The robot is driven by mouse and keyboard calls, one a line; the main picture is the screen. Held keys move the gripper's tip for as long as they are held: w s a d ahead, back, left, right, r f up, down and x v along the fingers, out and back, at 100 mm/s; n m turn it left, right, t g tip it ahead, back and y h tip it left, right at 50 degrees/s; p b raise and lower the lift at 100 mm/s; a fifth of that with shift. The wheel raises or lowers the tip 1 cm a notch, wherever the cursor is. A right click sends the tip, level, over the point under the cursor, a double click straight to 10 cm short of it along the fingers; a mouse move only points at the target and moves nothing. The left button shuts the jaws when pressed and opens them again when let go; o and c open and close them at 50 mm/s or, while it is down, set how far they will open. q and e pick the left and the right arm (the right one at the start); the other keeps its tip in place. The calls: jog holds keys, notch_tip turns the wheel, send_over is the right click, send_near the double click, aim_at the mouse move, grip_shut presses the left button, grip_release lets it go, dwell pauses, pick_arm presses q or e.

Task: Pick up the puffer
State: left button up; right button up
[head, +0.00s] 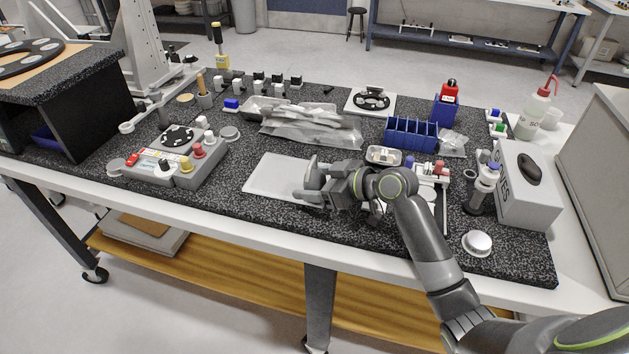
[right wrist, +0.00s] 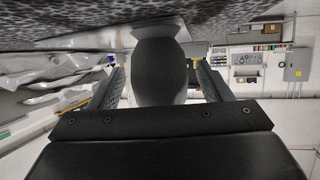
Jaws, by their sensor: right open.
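The puffer (right wrist: 160,72) is a dark grey rounded bulb with a flared end near the speckled tabletop in the right wrist view. It lies between the two fingers of my right gripper (right wrist: 158,88), with gaps visible on both sides. The gripper is open around it, not closed on it. In the head view my right gripper (head: 314,180) is low over the right part of the white mat (head: 268,178). There the puffer is hard to tell apart from the grey fingers. My left gripper is not in view.
Left of the mat stands a grey control box (head: 178,165) with coloured knobs. Behind are clear plastic bags (head: 310,125) and a blue divided bin (head: 411,134). The front left counter is clear.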

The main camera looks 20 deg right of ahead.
jog(key=shift+w+a+f, duration=0.1)
jog(key=shift+w+a, duration=0.05)
jog(key=c, duration=0.8)
